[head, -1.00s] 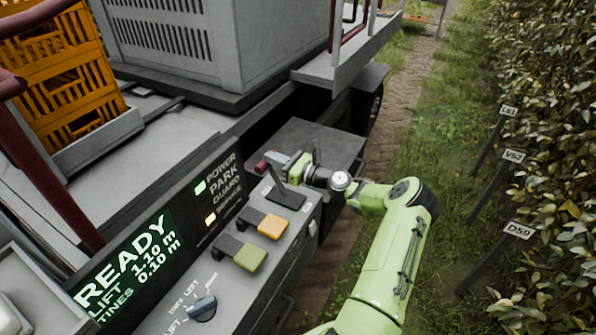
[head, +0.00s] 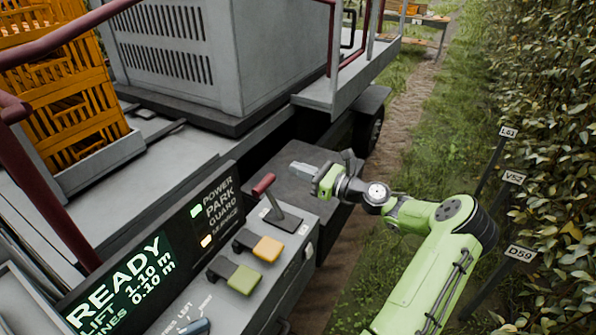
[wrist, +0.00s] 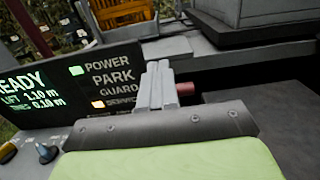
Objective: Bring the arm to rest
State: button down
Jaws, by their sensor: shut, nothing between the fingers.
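My gripper (head: 297,170) is at the end of my green arm (head: 430,270), above the dark box beyond the console's far end. It is apart from the red-handled lever (head: 264,184), which stands on the console just to its left. In the wrist view my gripper's fingers (wrist: 157,85) are together with nothing between them. A bit of the red handle (wrist: 185,89) shows behind the fingers there.
The console panel (head: 215,215) has a yellow paddle (head: 267,248), a green paddle (head: 244,279) and a lit READY display (head: 120,285). Orange crates (head: 70,110) stand at left on the vehicle. Row signs (head: 519,253) and a hedge (head: 560,130) line the right. The grass path between is clear.

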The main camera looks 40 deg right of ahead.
jog(key=shift+s+d, duration=0.1)
jog(key=shift+s, duration=0.1)
jog(key=s+a+f+n+g+b, duration=0.1)
jog(key=a+f+n+g+b, duration=0.1)
jog(key=a+n+g, duration=0.75)
jog(key=s+a+f+n+g+b, duration=0.1)
jog(key=a+f+n+g, duration=0.15)
jog(key=a+n, duration=0.8)
jog(key=s+a+r+n+h+b, duration=0.1)
jog(key=s+a+n+h, duration=0.1)
jog(key=s, duration=0.6)
jog(key=s+a+r+n+h+b, duration=0.1)
jog(key=s+a+n+h, duration=0.1)
jog(key=s+n, duration=0.4)
jog(key=s+a+r+n+h+b, duration=0.1)
jog(key=s+a+n, duration=0.3)
jog(key=s, duration=0.6)
jog(key=shift+a+r+h+b, duration=0.35)
jog(key=shift+r+h+b, duration=0.05)
jog(key=shift+h+b, duration=0.2)
jog(key=shift+s, duration=0.1)
